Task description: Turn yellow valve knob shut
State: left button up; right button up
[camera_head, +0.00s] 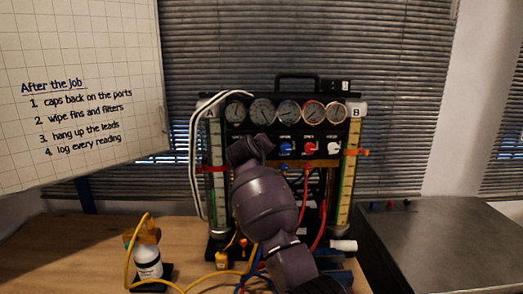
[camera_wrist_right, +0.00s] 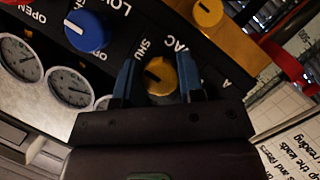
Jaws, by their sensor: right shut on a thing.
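In the right wrist view the yellow valve knob (camera_wrist_right: 160,80) sits on the dark panel, with part of a "SHU" label to its left and "AC" letters above it. A dark pointer mark shows on its face. My right gripper (camera_wrist_right: 157,66) has its two blue-grey fingers on either side of the knob and is shut on it. In the head view my right arm covers the middle of the gauge rig (camera_head: 275,113), hiding the yellow knob and the right fingers. My left gripper is in neither view.
A blue knob (camera_wrist_right: 88,32) and another yellow knob (camera_wrist_right: 208,12) are close by. Red (camera_head: 309,148) and white (camera_head: 334,148) knobs sit further right on the panel. A white bottle (camera_head: 147,262), cables and hoses lie around the rig's base. The grey cabinet top (camera_head: 440,235) is mostly clear.

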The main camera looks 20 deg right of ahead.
jog(key=o, duration=0.9)
jog(key=b+v, duration=0.1)
jog(key=v, duration=1)
jog(key=shift+w, duration=0.1)
